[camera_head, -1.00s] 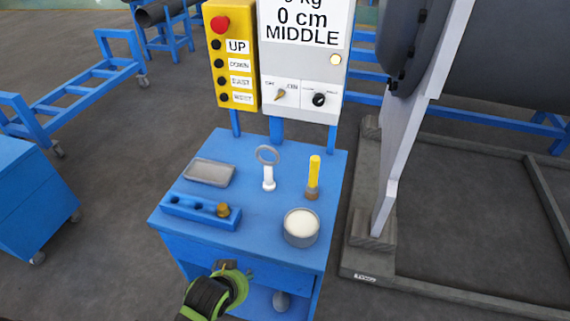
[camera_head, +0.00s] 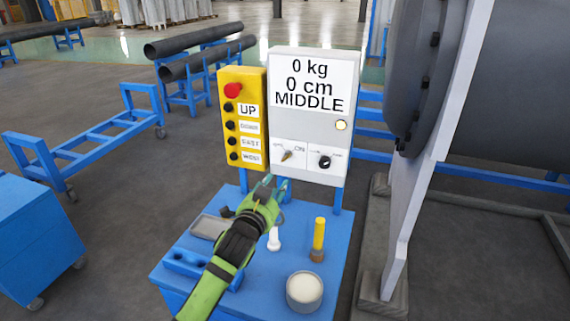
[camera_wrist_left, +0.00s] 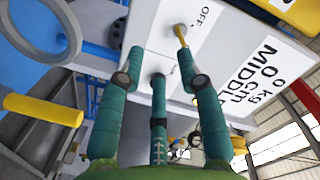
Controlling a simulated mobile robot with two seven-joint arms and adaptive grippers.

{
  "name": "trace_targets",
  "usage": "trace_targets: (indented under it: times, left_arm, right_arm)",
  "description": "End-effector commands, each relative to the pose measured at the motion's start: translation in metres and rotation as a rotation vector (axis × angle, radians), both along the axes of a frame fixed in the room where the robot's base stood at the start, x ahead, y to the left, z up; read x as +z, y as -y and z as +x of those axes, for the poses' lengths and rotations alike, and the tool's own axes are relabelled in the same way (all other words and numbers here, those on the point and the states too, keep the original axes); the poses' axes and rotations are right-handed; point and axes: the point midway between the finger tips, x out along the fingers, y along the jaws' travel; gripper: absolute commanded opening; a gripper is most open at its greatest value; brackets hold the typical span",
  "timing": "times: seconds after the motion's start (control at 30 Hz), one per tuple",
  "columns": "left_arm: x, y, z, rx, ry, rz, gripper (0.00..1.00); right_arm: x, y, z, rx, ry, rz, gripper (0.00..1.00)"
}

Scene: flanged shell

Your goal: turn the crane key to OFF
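The crane key (camera_head: 287,155) is a small brass key in the switch on the lower left of the white control box (camera_head: 312,80), between the OFF and ON labels. It leans towards the ON side. In the left wrist view the key (camera_wrist_left: 184,42) shows near the tip of the right-hand finger, with the OFF label beside it. My left gripper (camera_head: 268,184) is below and slightly left of the key, its fingers pointing up at the box. In the left wrist view its teal fingers (camera_wrist_left: 157,72) are spread with nothing between them. I cannot tell whether a finger touches the key.
A black selector knob (camera_head: 324,161) is right of the key. A yellow button box (camera_head: 242,120) stands to the left. The blue cart top (camera_head: 255,275) below carries a ring-handled white tool, a yellow-handled tool (camera_head: 318,240) and a round tin (camera_head: 304,291). A large flanged shell (camera_head: 500,100) is at right.

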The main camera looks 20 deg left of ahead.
Motion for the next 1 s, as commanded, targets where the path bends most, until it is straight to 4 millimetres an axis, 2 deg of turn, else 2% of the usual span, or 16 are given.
trace_targets:
  times: [0.1,0.2,0.7,1.0]
  left_arm:
    - [0.019,0.000,0.013,-0.012,0.059,0.034,0.36]
    - [0.024,0.000,0.020,-0.014,0.070,0.041,0.36]
    - [0.023,0.002,0.076,-0.013,0.068,0.038,0.36]
    - [0.022,0.003,0.085,-0.014,0.068,0.038,0.36]
  right_arm:
    - [0.000,0.000,0.000,0.000,0.000,-0.001,0.40]
    - [0.002,0.001,0.000,0.000,0.000,-0.001,0.40]
    - [0.015,0.001,0.000,-0.001,0.000,-0.002,0.40]
    - [0.016,0.001,0.000,-0.001,0.000,-0.002,0.40]
